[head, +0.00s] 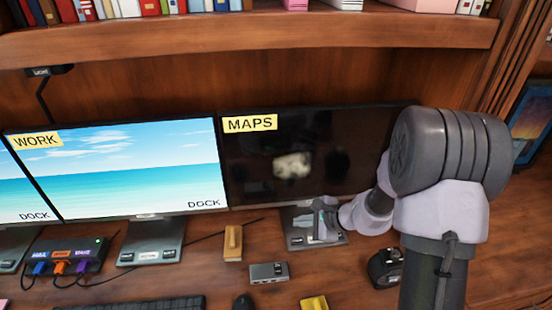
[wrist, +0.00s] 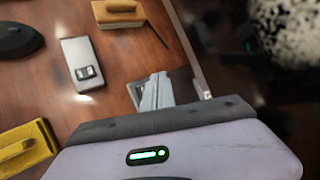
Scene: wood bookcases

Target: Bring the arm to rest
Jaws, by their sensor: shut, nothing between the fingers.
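My arm reaches in from the right in the head view, and my gripper (head: 324,218) is low in front of the dark monitor labelled MAPS (head: 350,150), over its stand base (head: 298,240). The fingers are shut with nothing between them. In the wrist view the gripper (wrist: 157,90) shows past the edge of my wrist housing, over the stand base. I cannot tell whether the fingertips touch the stand.
A monitor labelled WORK (head: 140,165) shows a beach picture. A hub with coloured plugs (head: 68,256), a wooden block (head: 233,243), a grey box (head: 268,272) and a yellow block (head: 314,303) are on the desk. A black device (head: 386,268) sits beside my arm. A bookshelf (head: 250,32) hangs above.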

